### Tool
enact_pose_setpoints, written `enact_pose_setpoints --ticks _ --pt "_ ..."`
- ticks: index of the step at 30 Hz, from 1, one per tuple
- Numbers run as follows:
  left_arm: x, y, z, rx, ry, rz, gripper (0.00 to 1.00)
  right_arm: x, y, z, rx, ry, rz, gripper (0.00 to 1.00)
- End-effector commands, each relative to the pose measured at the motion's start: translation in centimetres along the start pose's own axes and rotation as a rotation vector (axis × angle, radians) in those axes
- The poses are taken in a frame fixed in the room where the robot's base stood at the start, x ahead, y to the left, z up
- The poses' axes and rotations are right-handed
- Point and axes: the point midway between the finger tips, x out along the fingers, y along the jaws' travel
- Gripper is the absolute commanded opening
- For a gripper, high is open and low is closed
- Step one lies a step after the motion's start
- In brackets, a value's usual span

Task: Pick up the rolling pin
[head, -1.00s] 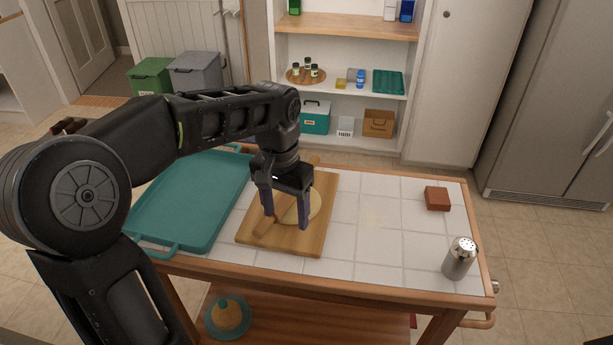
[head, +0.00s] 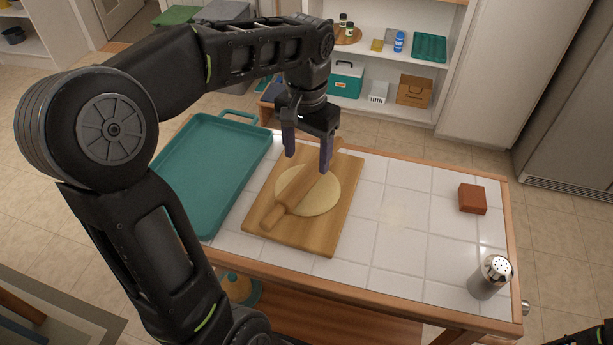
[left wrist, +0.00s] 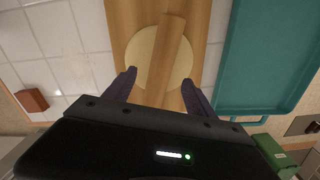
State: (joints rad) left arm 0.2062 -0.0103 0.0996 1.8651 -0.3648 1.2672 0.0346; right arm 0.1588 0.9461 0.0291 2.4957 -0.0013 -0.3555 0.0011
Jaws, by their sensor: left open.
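The wooden rolling pin (head: 292,203) lies diagonally across a round of flat dough (head: 322,200) on a wooden board (head: 335,226). One handle points toward the near left edge of the board. My left gripper (head: 307,161) is open and empty, pointing down over the far part of the board. In the left wrist view, the rolling pin (left wrist: 168,55) runs between the two spread fingers of the gripper (left wrist: 159,79), with gaps on both sides. The gripper's black body hides the pin's lower end there. My right gripper is not in view.
A teal tray (head: 170,185) lies left of the board on the white tiled cart top (head: 400,210). A red-brown block (head: 472,199) and a metal shaker (head: 490,277) stand at the right. The tiles between board and block are clear. Shelves (head: 385,70) stand behind.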

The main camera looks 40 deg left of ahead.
Motion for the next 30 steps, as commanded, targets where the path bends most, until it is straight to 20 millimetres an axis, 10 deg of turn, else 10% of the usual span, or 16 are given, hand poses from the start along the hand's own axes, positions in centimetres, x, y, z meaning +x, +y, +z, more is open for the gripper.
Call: enact_pose_setpoints --ticks 30 --pt "6.7 -0.2 0.0 0.0 -0.001 0.0 0.64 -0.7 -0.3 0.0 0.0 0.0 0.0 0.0"
